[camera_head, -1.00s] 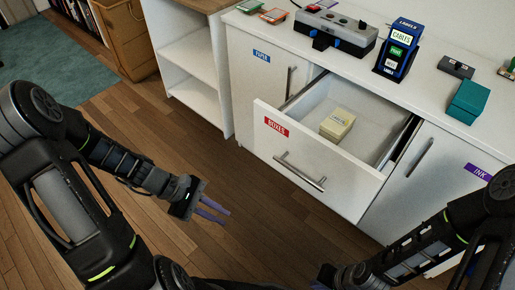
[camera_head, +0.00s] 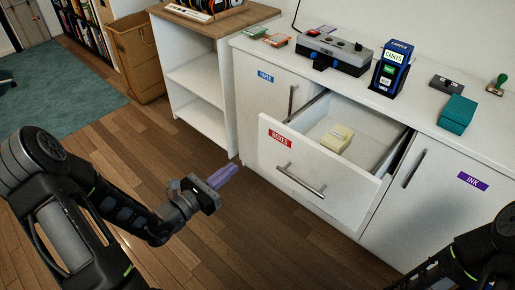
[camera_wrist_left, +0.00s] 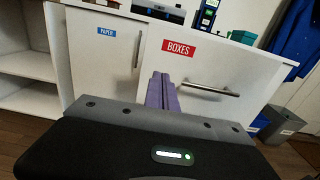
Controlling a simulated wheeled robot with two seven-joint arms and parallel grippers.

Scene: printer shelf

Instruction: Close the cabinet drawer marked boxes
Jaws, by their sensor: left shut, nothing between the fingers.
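The drawer with the red BOXES label (camera_head: 279,138) is pulled open from the white cabinet. Its front (camera_head: 340,187) carries a metal bar handle (camera_head: 301,181), and a pale yellow box (camera_head: 337,138) lies inside. My left gripper (camera_head: 222,176) is shut and empty, with purple fingers, to the left of the drawer front and apart from it. In the left wrist view the shut fingers (camera_wrist_left: 162,92) point toward the drawer front (camera_wrist_left: 230,62), below the red label (camera_wrist_left: 179,47) and left of the handle (camera_wrist_left: 210,89). My right arm shows at the lower right; its gripper is out of frame.
The PAPER door (camera_head: 266,100) and INK door (camera_head: 450,190) are closed. The countertop holds a grey device (camera_head: 333,50), a blue label holder (camera_head: 391,67) and a teal box (camera_head: 457,114). An open shelf (camera_head: 200,80) stands left. The wooden floor before the drawer is clear.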

